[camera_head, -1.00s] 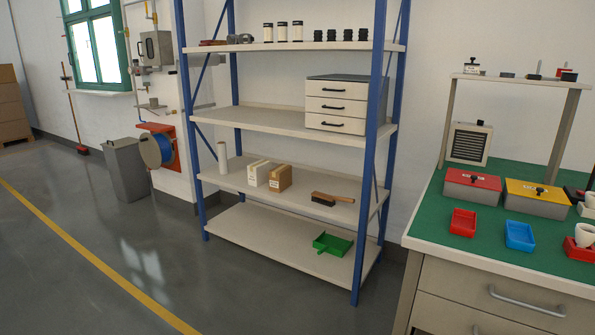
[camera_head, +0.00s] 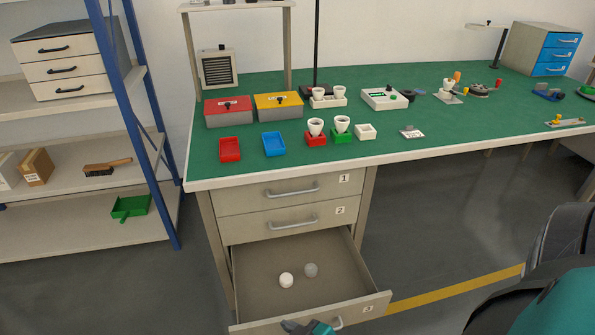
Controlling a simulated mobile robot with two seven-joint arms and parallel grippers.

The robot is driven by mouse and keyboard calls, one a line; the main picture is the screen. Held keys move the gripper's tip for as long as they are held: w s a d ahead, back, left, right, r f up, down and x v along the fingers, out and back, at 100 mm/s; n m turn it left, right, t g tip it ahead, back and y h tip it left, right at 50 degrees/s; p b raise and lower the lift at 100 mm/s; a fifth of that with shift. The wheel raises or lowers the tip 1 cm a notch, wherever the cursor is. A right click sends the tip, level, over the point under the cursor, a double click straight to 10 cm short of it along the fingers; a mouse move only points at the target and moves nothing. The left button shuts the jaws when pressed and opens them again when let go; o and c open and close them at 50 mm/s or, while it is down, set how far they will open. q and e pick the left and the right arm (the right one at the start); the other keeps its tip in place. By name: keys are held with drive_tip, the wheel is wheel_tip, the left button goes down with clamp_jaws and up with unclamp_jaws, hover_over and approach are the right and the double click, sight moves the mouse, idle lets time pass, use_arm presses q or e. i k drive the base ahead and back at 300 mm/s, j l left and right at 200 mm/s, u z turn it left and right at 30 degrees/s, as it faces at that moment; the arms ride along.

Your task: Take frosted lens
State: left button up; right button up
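The bottom drawer (camera_head: 249,257), marked 3, stands pulled out under the bench. Two small round things lie side by side on its floor: a white one (camera_head: 286,280) and a greyer one (camera_head: 311,270). I cannot tell for certain which is the frosted lens. Part of a teal and dark gripper, seemingly my right (camera_head: 308,328), shows at the bottom edge by the drawer's front and handle. Its fingers are mostly cut off, so its grip is unclear. My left gripper is not in view.
Drawers 1 (camera_head: 240,200) and 2 (camera_head: 240,229) are shut above the open one. The green bench top (camera_head: 440,130) carries red and yellow lidded boxes, small trays and cups with white bulbs. A blue-framed shelf (camera_head: 127,100) stands at left. My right arm fills the lower right.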

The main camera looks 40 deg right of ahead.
sight(285, 279)
drive_tip(key=z, duration=1.15)
